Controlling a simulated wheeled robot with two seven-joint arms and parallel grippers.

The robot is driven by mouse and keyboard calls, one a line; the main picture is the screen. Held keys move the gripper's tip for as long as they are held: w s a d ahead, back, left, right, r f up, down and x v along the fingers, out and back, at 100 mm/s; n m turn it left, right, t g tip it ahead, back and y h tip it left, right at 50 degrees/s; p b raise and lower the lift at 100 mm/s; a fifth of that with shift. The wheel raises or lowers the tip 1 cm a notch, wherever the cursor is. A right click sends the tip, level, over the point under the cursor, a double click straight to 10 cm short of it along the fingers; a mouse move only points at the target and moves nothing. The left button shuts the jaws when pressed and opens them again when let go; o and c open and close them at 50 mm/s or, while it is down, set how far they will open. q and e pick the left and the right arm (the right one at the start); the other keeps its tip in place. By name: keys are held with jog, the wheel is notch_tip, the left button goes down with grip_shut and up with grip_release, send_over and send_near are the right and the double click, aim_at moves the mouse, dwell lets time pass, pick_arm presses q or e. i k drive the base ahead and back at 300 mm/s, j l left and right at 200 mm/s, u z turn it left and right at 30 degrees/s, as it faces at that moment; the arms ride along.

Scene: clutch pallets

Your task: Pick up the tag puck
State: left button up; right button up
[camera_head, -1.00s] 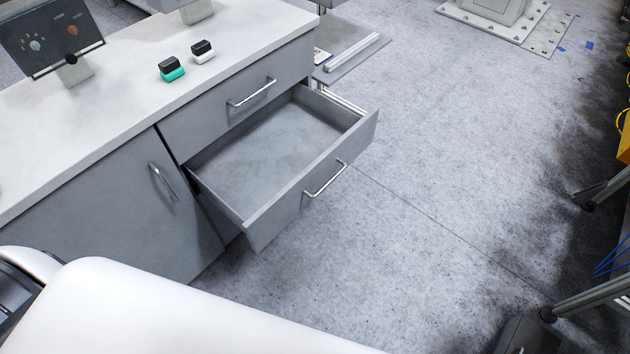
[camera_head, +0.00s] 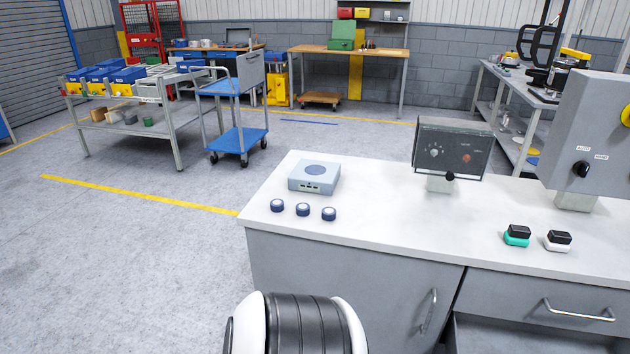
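Three small round pucks with dark blue sides and pale tops stand in a row near the left front edge of the white countertop (camera_head: 400,215). They are the left puck (camera_head: 277,205), the middle puck (camera_head: 303,209) and the right puck (camera_head: 329,213). I cannot tell which of them is the tag puck. A grey-blue box with a round top pad (camera_head: 314,177) sits just behind them. A white and black link of my own arm shows at the bottom. Neither gripper is in view.
A control panel (camera_head: 452,148) and a grey switch box (camera_head: 596,125) stand on the counter. A green-and-black block (camera_head: 517,236) and a white-and-black block (camera_head: 558,241) lie to the right. The floor left of the cabinet is clear; a blue cart (camera_head: 238,140) stands beyond.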

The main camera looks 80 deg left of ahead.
aim_at(302, 210)
jog(key=u, duration=2.65)
